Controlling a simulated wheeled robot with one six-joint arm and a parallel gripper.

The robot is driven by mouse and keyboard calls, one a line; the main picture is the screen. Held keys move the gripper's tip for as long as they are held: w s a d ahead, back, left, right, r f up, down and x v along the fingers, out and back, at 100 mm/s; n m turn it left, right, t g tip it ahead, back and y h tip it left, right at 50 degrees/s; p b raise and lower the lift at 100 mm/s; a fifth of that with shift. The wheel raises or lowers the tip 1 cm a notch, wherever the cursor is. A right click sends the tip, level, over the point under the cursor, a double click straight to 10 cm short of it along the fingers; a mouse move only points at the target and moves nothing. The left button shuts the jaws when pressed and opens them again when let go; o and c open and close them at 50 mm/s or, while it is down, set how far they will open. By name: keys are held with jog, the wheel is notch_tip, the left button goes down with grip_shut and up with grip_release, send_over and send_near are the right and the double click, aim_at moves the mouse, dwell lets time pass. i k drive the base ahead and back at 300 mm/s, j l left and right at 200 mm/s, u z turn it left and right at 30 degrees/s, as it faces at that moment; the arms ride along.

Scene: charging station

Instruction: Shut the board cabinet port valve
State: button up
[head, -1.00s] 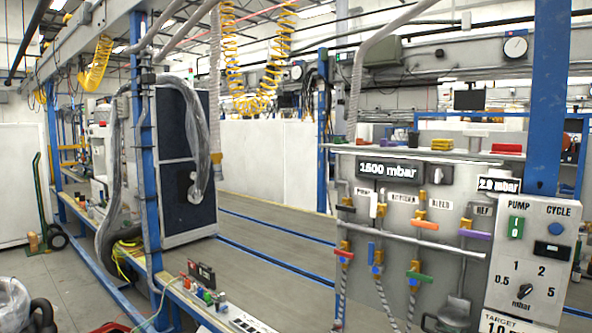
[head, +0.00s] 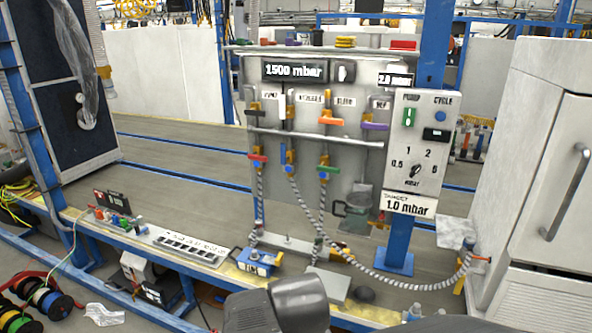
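The grey valve board (head: 350,200) stands on the bench in the middle of the head view. Its lower row has a red-handled valve (head: 257,158), a blue-handled valve (head: 288,157) and a green-handled valve (head: 329,169). The blue handle is upright, in line with its pipe; the red and green handles lie crosswise. The ribbed hose (head: 375,284) from the blue-handled valve appears to run to the pale cabinet (head: 535,185) at right. I cannot read a label for the lower valves. My gripper is not in view; only dark parts of my arm show at the bottom.
Above are a black handle (head: 254,112), an orange handle (head: 331,120) and a purple handle (head: 375,126). A display (head: 294,70) reads 1500 mbar. A control panel (head: 416,150) stands right of the board. A blue device (head: 255,262) sits on the bench. Cable reels (head: 42,300) lie lower left.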

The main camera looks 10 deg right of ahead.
aim_at(459, 286)
jog(key=z, duration=1.65)
jog(key=u, duration=1.9)
jog(key=z, duration=2)
jog(key=i+j+z, duration=0.4)
jog(key=j+z, duration=0.25)
jog(key=i+j+z, duration=0.15)
jog(key=j+z, duration=0.15)
